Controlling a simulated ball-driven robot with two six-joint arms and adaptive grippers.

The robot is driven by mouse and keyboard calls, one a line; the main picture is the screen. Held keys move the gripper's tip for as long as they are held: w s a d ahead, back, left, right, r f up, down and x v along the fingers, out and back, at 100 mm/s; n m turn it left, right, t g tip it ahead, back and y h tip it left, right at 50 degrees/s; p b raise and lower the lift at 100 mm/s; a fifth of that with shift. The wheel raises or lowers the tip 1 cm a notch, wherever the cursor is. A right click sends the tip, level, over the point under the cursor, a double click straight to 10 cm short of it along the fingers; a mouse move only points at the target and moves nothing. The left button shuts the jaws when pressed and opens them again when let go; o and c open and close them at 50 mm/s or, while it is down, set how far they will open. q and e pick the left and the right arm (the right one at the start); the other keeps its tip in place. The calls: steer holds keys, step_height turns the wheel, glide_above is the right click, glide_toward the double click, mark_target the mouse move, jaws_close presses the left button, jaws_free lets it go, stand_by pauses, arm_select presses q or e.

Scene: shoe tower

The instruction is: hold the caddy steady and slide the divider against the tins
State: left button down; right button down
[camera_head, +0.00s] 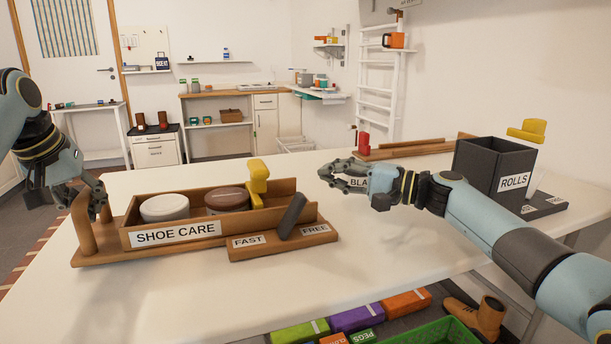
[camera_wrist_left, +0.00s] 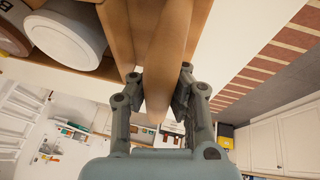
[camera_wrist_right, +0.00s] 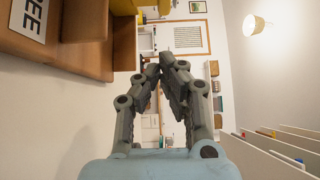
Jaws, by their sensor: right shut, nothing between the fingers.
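The wooden caddy, labelled SHOE CARE (camera_head: 128,240), stands on the white table. A white-lidded tin (camera_head: 164,207) and a brown tin (camera_head: 227,198) sit in it. The divider with its yellow grip (camera_head: 258,172) stands just right of the brown tin; I cannot tell whether they touch. A dark lever (camera_head: 292,216) on the front leans toward the FREE label. My right gripper (camera_head: 330,174) is shut and empty, right of the caddy.
A dark box labelled ROLLS (camera_head: 495,168) stands at the table's right, with a yellow-topped object (camera_head: 527,131) behind it. A wooden rail piece with a red block (camera_head: 364,143) lies at the back. The table front is clear.

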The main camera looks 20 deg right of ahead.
mark_target(258, 189)
steer(key=x, duration=0.6)
steer(key=a, duration=0.3)
steer(key=shift+w+a, duration=0.15)
steer(key=shift+a, duration=0.55)
steer(key=shift+a+r, duration=0.1)
steer(key=shift+a, duration=1.3)
steer(key=shift+d, duration=0.1)
